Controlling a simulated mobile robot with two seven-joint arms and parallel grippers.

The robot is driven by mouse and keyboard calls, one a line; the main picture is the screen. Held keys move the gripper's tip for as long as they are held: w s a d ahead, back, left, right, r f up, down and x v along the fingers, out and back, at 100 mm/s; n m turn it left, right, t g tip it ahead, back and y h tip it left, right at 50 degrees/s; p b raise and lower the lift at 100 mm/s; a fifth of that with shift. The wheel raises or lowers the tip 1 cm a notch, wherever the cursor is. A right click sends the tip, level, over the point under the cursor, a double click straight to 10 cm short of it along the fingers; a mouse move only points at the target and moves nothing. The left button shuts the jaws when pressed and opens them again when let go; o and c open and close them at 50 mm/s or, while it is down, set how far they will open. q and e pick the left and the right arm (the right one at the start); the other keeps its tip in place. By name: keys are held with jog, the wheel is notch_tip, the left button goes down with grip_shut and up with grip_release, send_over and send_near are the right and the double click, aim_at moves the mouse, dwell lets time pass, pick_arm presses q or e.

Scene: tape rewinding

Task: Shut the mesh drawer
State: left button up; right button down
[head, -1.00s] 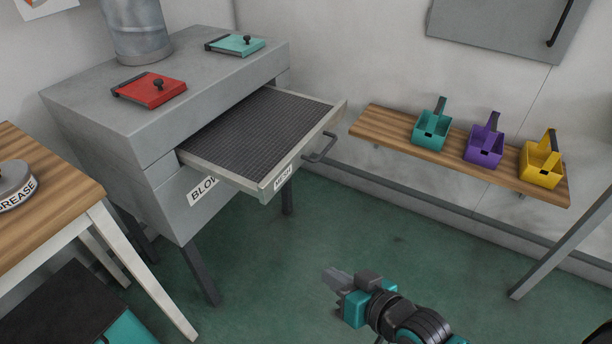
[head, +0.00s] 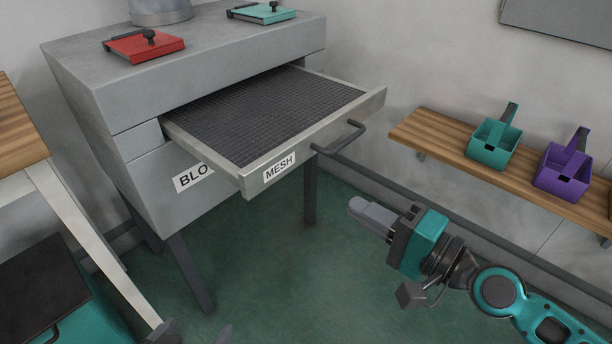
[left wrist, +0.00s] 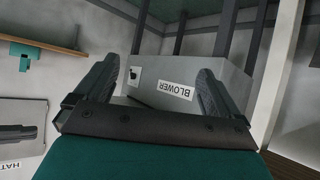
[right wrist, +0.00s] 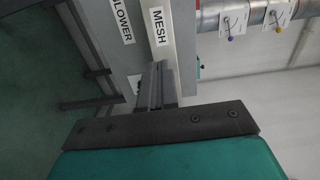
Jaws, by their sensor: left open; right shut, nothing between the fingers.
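The mesh drawer (head: 325,138) is pulled well out of the grey cabinet (head: 85,85). It has a dark mesh bottom, a light front with a MESH label (head: 280,168) and a dark bar handle (head: 340,139). My right gripper (head: 358,209) is shut and empty, below and right of the handle, apart from it in the head view. In the right wrist view its fingers (right wrist: 156,82) point toward the drawer front by the MESH label (right wrist: 158,26). My left gripper (head: 193,335) shows only its tips at the bottom edge.
A red item (head: 145,47) and a teal item (head: 262,12) lie on the cabinet top. A wooden shelf (head: 430,132) with teal and purple scoops is at right. A wooden table (head: 18,130) stands at left.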

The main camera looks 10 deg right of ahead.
aim_at(283, 165)
jog(key=p+x, duration=0.2)
jog(key=x, duration=1)
jog(key=shift+w+a, duration=0.2)
jog(key=shift+a, duration=0.05)
pick_arm(q)
jog(key=shift+s+a+r, duration=0.15)
jog(key=shift+a+r, duration=0.4)
pick_arm(e)
jog(key=shift+w+a, duration=0.45)
jog(key=shift+w, duration=0.1)
